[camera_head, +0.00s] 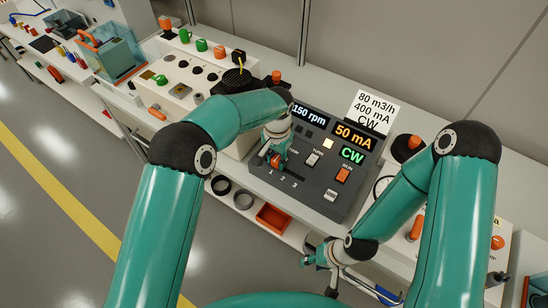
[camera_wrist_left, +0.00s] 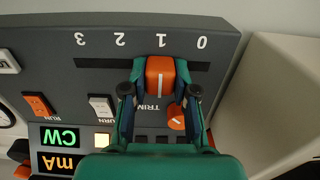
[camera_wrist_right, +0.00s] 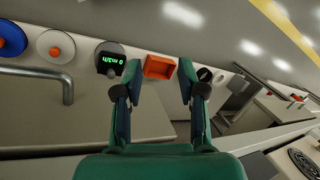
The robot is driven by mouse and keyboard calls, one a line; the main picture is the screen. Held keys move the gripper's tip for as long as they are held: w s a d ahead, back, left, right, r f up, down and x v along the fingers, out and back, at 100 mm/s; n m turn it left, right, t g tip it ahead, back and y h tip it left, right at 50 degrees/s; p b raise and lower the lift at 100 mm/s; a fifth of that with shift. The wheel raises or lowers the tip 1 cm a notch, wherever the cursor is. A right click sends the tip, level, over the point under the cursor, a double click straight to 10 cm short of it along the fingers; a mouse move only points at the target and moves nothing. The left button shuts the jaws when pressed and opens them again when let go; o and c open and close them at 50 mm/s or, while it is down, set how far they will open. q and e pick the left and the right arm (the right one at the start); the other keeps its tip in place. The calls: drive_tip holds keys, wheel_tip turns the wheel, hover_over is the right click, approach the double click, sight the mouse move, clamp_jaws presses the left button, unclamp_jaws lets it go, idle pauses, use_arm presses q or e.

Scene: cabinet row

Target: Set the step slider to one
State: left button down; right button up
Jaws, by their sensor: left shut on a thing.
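The step slider is an orange knob (camera_wrist_left: 160,80) with a white line, in a dark slot on the grey control panel (camera_wrist_left: 55,25). In the left wrist view the scale is upside down, and the knob stands in line with the mark 1. My left gripper (camera_head: 277,153) is shut on the knob, one finger on each side. In the head view the gripper mostly hides the knob. My right gripper (camera_wrist_right: 160,92) is open and empty, low in front of the bench; it also shows in the head view (camera_head: 312,258).
The panel displays read 150 rpm (camera_head: 309,114), 50 mA (camera_head: 355,137) and CW (camera_head: 352,155). An orange RUN switch (camera_head: 343,174) and a white TURN switch (camera_head: 313,158) sit right of the slider. A white card (camera_head: 374,110) stands behind. An orange bin (camera_head: 273,218) is on the lower shelf.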

sight(277, 158)
use_arm(q)
drive_tip(key=c, duration=0.9)
unclamp_jaws()
wheel_tip(277, 158, up, 12)
drive_tip(key=shift+f, duration=0.1)
